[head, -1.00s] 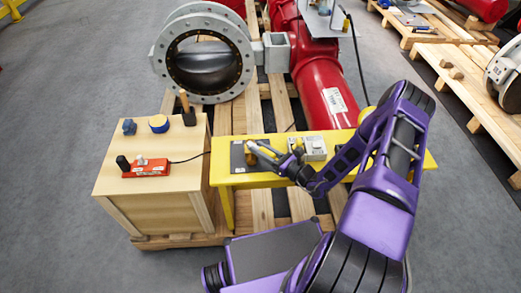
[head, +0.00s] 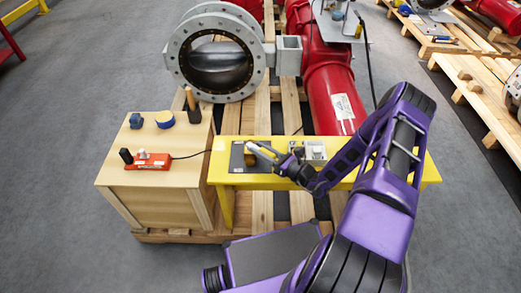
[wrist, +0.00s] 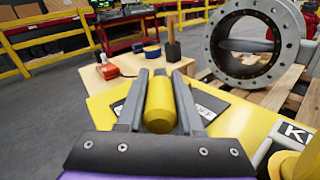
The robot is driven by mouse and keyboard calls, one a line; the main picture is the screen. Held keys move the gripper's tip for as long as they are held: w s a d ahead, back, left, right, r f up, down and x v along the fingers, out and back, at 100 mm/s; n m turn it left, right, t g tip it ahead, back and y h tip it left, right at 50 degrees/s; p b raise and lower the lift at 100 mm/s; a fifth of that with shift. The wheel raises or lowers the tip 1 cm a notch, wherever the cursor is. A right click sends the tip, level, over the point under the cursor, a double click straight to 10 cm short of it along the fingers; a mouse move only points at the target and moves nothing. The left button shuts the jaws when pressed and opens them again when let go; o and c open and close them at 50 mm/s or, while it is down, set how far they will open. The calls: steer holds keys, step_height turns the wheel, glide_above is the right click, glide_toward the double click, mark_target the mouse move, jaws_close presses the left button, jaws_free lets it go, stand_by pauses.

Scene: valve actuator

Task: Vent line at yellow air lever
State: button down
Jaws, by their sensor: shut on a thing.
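In the wrist view a rounded yellow handle (wrist: 159,101), which looks like the yellow air lever, sits between the two grey fingers of my gripper (wrist: 159,95). In the head view my gripper (head: 262,152) is over the left part of the yellow bench (head: 230,180), above a dark plate (head: 237,158). The handle is too small there to make out clearly. The large grey flanged valve (head: 216,58) stands behind, its disc visible inside the ring.
A grey box (head: 316,152) is on the bench right of my gripper. A wooden cabinet (head: 150,205) at left carries a red control box (head: 148,161), blue tape (head: 164,119) and a mallet (head: 191,107). A red pipe (head: 328,90) runs behind the bench. Grey floor lies left.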

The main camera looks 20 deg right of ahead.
steer(key=shift+f, duration=0.1)
steer(key=c, duration=0.6)
jaws_free()
steer(key=shift+o, duration=0.2)
steer(key=p+v, duration=0.1)
steer(key=v, duration=1.6)
steer(key=shift+s, duration=0.2)
steer(key=shift+d, duration=0.15)
steer(key=shift+c, duration=0.2)
